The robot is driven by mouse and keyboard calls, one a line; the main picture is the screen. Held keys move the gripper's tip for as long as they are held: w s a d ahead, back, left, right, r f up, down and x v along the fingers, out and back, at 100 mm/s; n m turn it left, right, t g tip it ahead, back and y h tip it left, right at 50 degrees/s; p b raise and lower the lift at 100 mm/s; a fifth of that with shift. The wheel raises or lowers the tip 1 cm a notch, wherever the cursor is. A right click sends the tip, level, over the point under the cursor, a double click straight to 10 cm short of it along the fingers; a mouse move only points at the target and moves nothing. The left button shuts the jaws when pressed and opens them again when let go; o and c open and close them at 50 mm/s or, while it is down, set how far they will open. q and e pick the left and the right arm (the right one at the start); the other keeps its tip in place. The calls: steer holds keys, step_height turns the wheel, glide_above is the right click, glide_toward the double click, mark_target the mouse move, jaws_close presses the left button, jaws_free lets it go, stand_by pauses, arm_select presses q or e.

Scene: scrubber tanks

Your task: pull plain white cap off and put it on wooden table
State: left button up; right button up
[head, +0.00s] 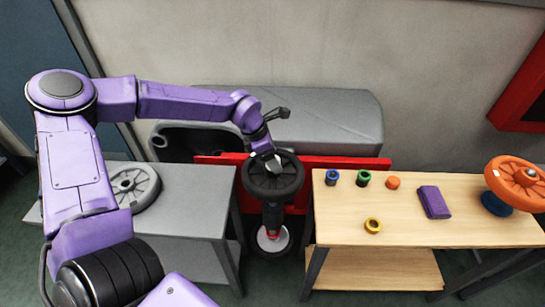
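My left gripper (270,156) reaches in from the left and points down at the middle of a black wheel-like part (266,187). A small pale piece shows at its fingertips; I cannot tell whether it is the plain white cap or part of a finger. I cannot tell whether the fingers are open or shut. The wooden table (440,231) stands to the right of the wheel. No white cap shows on its top. My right gripper is not in view.
On the wooden table are a blue ring (332,178), a green ring (363,178), an orange knob (393,183), a yellow ring (373,226), a purple block (434,202) and an orange wheel (518,177). A grey table (185,215) with a grey wheel (133,187) stands left.

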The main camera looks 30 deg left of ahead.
arm_select(q)
steer(key=shift+w+d+f, duration=0.1)
steer(key=shift+f, duration=0.25)
steer(key=c, duration=1.2)
steer(key=shift+r+p, duration=0.95)
steer(key=shift+r, duration=0.1)
steer(key=shift+c, duration=0.2)
step_height(320, 180, up, 6)
steer(key=p, duration=0.5)
steer(key=shift+r+p, duration=0.1)
steer(key=shift+p, duration=0.3)
